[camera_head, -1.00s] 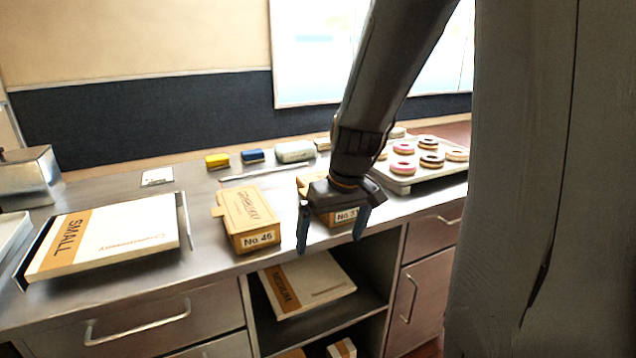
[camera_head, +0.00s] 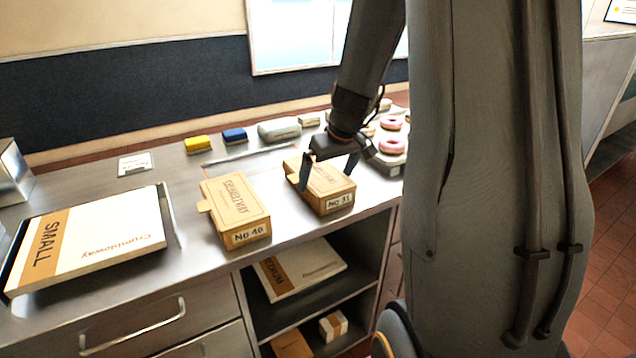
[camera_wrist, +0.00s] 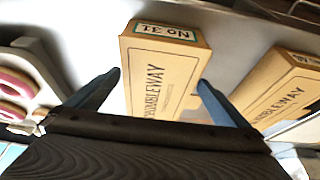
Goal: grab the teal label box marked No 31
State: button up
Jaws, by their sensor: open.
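The box marked No 31 (camera_head: 338,192) is tan cardboard with a small teal-edged white label on its front end. It lies on the steel counter, right of the box marked No 46 (camera_head: 236,212). My gripper (camera_head: 328,172) is open above the No 31 box, with fingers toward its left and right sides. In the wrist view the No 31 box (camera_wrist: 160,75) runs between the two open fingers, its teal-bordered label at the top. I cannot tell whether the fingers touch it. The No 46 box (camera_wrist: 285,88) shows at the right there.
A tray of donuts (camera_head: 388,162) stands right of my gripper. Yellow (camera_head: 198,144) and blue (camera_head: 234,135) blocks and a pale grey object (camera_head: 279,131) sit behind. A flat SMALL box (camera_head: 95,240) lies at left. Open shelves are below the counter's front edge.

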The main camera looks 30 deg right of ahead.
jog(key=shift+x, duration=1.3)
jog(key=c, duration=0.8)
